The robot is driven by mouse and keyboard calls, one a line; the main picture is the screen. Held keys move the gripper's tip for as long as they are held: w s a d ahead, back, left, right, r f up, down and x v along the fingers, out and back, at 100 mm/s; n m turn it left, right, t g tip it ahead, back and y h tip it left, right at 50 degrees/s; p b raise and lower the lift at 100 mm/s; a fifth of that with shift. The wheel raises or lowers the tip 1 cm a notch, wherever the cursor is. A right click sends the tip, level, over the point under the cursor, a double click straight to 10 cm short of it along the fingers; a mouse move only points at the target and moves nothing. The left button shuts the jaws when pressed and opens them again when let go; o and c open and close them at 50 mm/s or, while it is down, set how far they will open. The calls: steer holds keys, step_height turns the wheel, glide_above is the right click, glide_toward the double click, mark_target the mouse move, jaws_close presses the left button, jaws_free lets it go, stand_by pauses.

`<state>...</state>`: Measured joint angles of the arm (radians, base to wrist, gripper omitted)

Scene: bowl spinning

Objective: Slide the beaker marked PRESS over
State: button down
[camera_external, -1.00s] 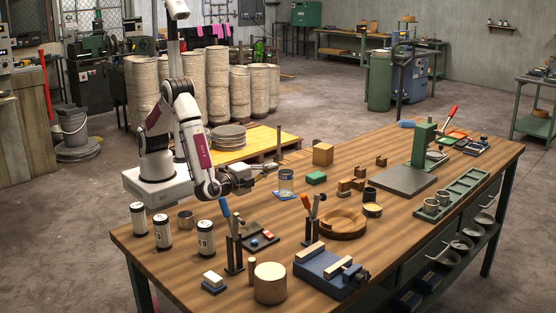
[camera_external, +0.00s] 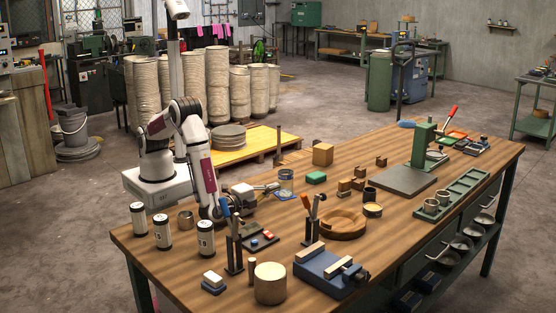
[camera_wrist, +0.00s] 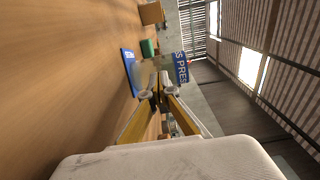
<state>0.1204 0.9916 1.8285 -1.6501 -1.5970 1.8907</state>
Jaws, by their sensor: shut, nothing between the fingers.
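The clear glass beaker (camera_external: 287,182) stands upright near the table's far edge, with a blue pad (camera_external: 279,197) at its foot. In the wrist view, the beaker (camera_wrist: 150,74) is straight past my fingertips, and its blue label (camera_wrist: 181,68) reads PRESS. The blue pad (camera_wrist: 129,70) shows beside it. My gripper (camera_external: 275,187) is shut and empty, low over the table at the beaker's left side. In the wrist view my gripper (camera_wrist: 158,93) covers part of the beaker. I cannot tell whether the fingertips touch the glass.
A green block (camera_external: 316,177) lies right of the beaker, with a larger wooden block (camera_external: 323,154) behind it. Bare table lies before the beaker.

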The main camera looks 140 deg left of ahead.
mark_target(279, 197)
steer(key=shift+a, duration=0.1)
stand_by(0.3)
steer(key=shift+a, duration=1.65)
steer(key=shift+w+d, duration=0.1)
steer(key=shift+d, duration=0.1)
steer(key=shift+d+r, duration=0.15)
steer(key=shift+d, duration=0.2)
step_height(279, 197, up, 10)
steer(key=w+a, duration=0.1)
steer(key=a, duration=3.5)
steer(key=shift+w, duration=0.15)
